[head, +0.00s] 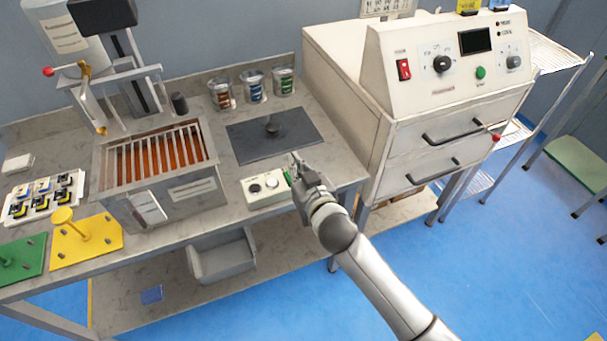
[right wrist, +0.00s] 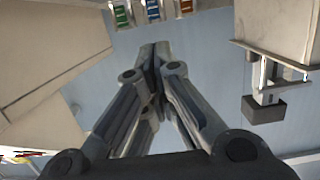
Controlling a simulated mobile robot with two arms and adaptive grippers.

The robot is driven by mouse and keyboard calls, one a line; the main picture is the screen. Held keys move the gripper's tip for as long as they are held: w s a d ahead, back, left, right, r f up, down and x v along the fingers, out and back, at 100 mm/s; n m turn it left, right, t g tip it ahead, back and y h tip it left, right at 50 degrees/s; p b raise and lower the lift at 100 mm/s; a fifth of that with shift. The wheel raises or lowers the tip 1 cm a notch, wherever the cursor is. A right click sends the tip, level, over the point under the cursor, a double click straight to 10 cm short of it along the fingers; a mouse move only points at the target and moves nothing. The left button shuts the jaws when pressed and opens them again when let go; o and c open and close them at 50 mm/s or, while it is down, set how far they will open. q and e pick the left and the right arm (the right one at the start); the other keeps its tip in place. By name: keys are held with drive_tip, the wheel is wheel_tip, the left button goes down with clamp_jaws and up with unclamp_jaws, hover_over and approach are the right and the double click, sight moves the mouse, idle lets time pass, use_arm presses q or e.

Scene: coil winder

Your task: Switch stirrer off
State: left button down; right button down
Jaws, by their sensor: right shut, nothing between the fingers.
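A small white control box (head: 265,188) with a dark knob and a light round dial sits at the front edge of the grey bench. A bit of green shows at its right end, partly hidden by my right gripper. My right gripper (head: 296,165) is at the right end of the box, with its fingers together and nothing held. I cannot tell whether it touches the box. In the right wrist view the shut fingers (right wrist: 155,60) point up the picture, and the control box is not visible there. My left gripper is not in view.
A dark mat (head: 255,150) with a small dark object lies behind the box. A slatted metal tank (head: 112,165) stands left. A large white cabinet (head: 350,95) with a red switch borders the right.

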drive_tip(key=r+v, duration=0.1)
drive_tip(key=v, duration=0.5)
drive_tip(key=shift+w, duration=0.1)
idle(0.4)
